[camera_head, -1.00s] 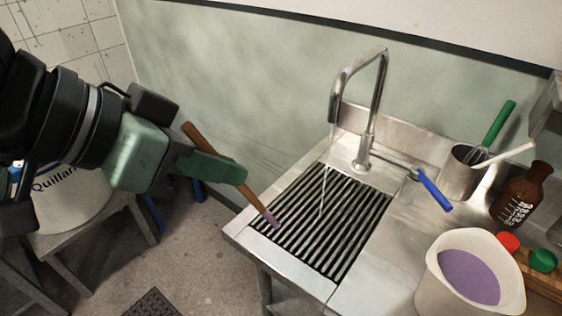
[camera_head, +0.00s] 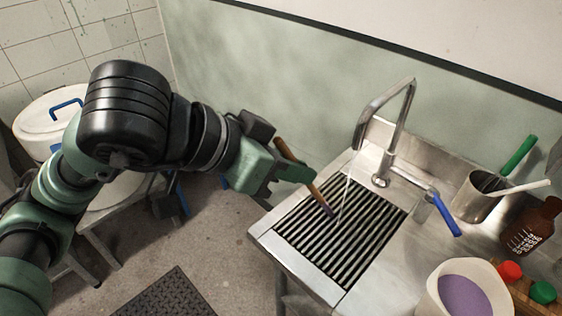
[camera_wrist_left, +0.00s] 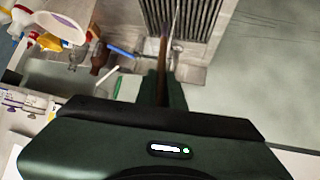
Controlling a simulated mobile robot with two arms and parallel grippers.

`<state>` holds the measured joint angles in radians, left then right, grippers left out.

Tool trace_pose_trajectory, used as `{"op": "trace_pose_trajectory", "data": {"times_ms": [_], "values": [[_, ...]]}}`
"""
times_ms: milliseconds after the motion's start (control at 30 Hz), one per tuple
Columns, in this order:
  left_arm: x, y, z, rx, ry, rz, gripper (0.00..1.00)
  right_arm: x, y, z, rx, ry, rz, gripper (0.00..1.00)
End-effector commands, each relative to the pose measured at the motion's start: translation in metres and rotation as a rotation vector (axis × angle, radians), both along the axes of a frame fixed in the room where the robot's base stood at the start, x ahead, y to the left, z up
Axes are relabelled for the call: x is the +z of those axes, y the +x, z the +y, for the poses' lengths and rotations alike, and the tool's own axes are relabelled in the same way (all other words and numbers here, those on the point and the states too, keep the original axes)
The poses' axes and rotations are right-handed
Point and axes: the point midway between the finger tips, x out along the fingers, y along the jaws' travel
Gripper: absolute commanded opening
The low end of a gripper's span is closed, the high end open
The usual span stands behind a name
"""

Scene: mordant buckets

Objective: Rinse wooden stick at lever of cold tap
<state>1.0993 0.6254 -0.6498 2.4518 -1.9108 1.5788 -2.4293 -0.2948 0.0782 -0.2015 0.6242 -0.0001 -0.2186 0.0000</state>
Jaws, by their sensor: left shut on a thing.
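My left gripper (camera_head: 291,174) is shut on the wooden stick (camera_head: 313,190). The stick is brown with a purple-stained lower end, and it slants down over the slatted drain grate. That end is close beside the thin stream of water falling from the tap (camera_head: 402,130); I cannot tell whether the water touches it. The tap's blue lever (camera_head: 443,214) is at the right of the tap. In the left wrist view the stick (camera_wrist_left: 163,70) points away from the gripper toward the grate. My right gripper is not in view.
The drain grate (camera_head: 374,251) is set in a steel counter. To the right stand a metal beaker (camera_head: 475,198) with tools, a brown bottle (camera_head: 530,228) and a white bucket of purple liquid (camera_head: 466,297). A lidded white bucket (camera_head: 50,110) stands at far left.

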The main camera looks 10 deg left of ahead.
Motion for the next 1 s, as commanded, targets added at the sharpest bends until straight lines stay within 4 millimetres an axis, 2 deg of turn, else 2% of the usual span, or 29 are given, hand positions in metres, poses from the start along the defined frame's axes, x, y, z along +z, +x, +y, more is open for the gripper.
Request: {"op": "trace_pose_trajectory", "data": {"times_ms": [200,300,500,1000], "values": [[0.002,0.022,-0.016,-0.001,-0.002,0.003,0.00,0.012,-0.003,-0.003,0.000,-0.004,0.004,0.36],[-0.004,0.032,-0.022,0.000,-0.001,-0.002,0.00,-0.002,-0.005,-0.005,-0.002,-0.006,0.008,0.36],[-0.002,0.047,-0.032,0.001,-0.001,0.000,0.00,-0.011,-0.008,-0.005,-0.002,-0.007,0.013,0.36],[0.000,0.055,-0.036,0.001,-0.001,0.000,0.00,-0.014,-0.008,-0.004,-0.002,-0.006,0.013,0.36]]}}
